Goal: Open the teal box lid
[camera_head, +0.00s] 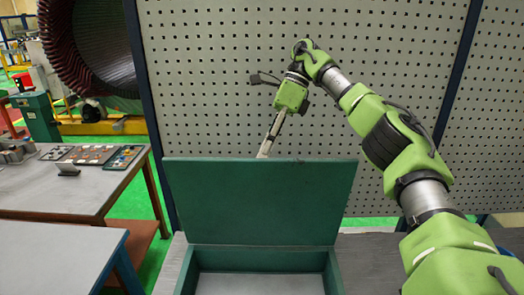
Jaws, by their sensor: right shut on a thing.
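The teal box (186,272) stands on the table at the bottom middle, and its bottom edge is cut off by the frame. Its lid (262,203) stands up at the back, roughly upright, so the box is open. I see a pale, empty inner floor (262,284). My right gripper (265,152) reaches down to the lid's top edge from behind and is shut on the lid. Its fingertips are partly hidden by the lid. My left gripper is not in view.
A grey perforated panel (210,80) rises behind the box and my right arm. At the left, a table (60,190) holds trays of small parts (88,154). A blue-grey table (50,255) stands nearer. A large dark red ring-shaped stator (88,45) is at the upper left.

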